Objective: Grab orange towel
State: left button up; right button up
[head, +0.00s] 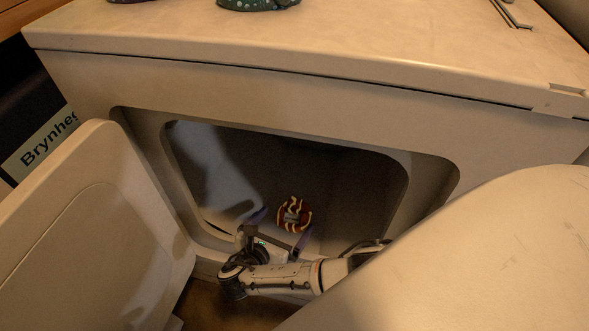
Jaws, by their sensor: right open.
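A small, rounded dark red and yellow-orange striped item (294,211) with a greyish patch lies inside the open sink cabinet. I cannot tell for sure that it is the orange towel; no other orange cloth shows. My right gripper (287,219) reaches in through the cabinet opening from the front, its purple fingers spread apart. The item shows just beyond and between the fingertips, and I cannot tell whether they touch it. The gripper is empty. My left gripper is out of view.
The cabinet's inside is shadowed and looks otherwise empty. Dark green speckled things (258,4) stand on top.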

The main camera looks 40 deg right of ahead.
aim_at(292, 217)
jog(key=b+x, duration=0.1)
jog(key=x, duration=0.1)
jog(key=b+x, duration=0.1)
jog(key=x, duration=0.2)
jog(key=shift+s+d+f+b, duration=0.15)
jog(key=shift+d+f+b, duration=0.05)
jog(key=shift+f+b, duration=0.15)
jog(key=shift+r, duration=0.15)
jog(key=c, duration=1.2)
